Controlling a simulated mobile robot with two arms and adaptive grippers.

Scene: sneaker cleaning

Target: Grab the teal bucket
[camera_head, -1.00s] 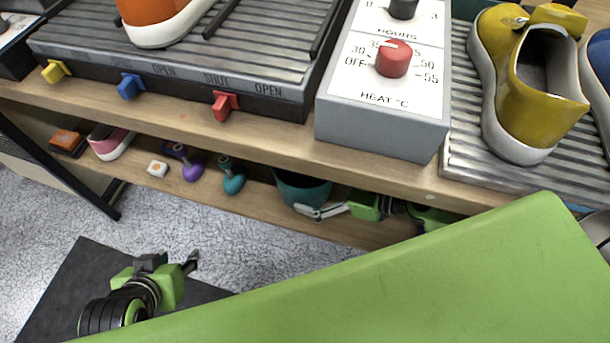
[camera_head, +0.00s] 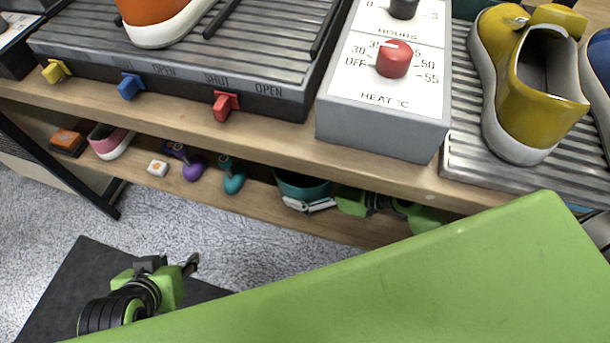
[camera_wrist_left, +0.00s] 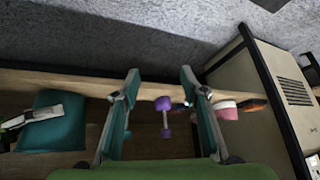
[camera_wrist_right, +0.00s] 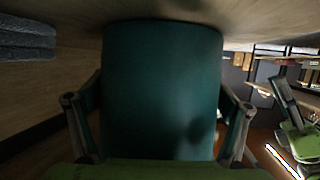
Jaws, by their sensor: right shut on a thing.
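The teal bucket (camera_head: 303,188) stands on the lower wooden shelf, partly hidden under the upper shelf's edge. My right gripper (camera_head: 310,205) is shut on it, with its fingers at the bucket's side. In the right wrist view the bucket (camera_wrist_right: 162,85) fills the space between the two fingers. In the left wrist view the bucket (camera_wrist_left: 55,125) shows at the left with part of the right gripper (camera_wrist_left: 32,115) against it. My left gripper (camera_head: 193,262) is away from the bucket, over the floor in front of the shelf. Its fingers are spread and empty in the left wrist view (camera_wrist_left: 158,80).
The heat control box (camera_head: 385,115) and a yellow sneaker (camera_head: 530,90) stand above, on the upper shelf (camera_head: 270,145).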

